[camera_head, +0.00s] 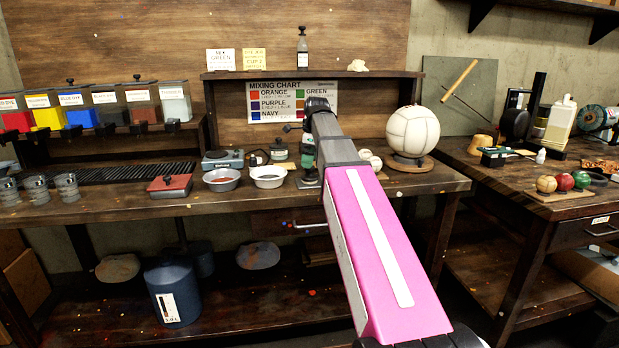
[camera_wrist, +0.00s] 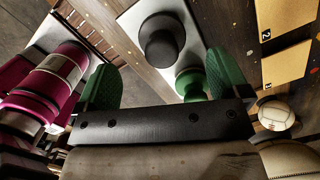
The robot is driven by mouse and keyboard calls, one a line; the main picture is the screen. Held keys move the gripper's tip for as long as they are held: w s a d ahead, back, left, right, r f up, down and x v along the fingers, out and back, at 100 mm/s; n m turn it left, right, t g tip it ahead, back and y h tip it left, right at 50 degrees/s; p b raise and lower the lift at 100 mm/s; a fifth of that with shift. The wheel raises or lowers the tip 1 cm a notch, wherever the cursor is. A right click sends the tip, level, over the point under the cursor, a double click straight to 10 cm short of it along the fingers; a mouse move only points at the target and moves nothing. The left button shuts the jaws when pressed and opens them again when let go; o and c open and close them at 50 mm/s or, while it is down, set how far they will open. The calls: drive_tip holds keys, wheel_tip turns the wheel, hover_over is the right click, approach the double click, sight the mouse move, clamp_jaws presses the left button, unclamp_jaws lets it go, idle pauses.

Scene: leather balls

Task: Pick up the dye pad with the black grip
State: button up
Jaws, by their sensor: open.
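In the wrist view, a round black grip (camera_wrist: 160,42) stands on a pale plate (camera_wrist: 137,22); it looks like the dye pad with the black grip. My gripper (camera_wrist: 163,68) is open, with one green finger on each side of the picture. The black grip shows beyond the gap between the fingers, and nothing is held. A round green piece (camera_wrist: 188,82) is close to the right finger. In the head view my gripper (camera_head: 309,174) points down at the middle of the bench, and my arm hides part of that area. I cannot clearly tell the pad there.
A red-lidded tray (camera_head: 169,186) and two bowls (camera_head: 221,180) (camera_head: 268,177) stand left of my gripper. A white ball (camera_head: 413,132) on a stand is to the right. Numbered yellow cards (camera_wrist: 285,68) and a small ball (camera_wrist: 276,114) lie at right in the wrist view.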

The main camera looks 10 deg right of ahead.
sight(309, 173)
drive_tip(key=shift+w+a+f, duration=0.1)
drive_tip(key=shift+f, duration=1.4)
drive_tip(key=shift+w+a+f, duration=0.1)
drive_tip(key=shift+f, duration=1.4)
drive_tip(key=c, duration=1)
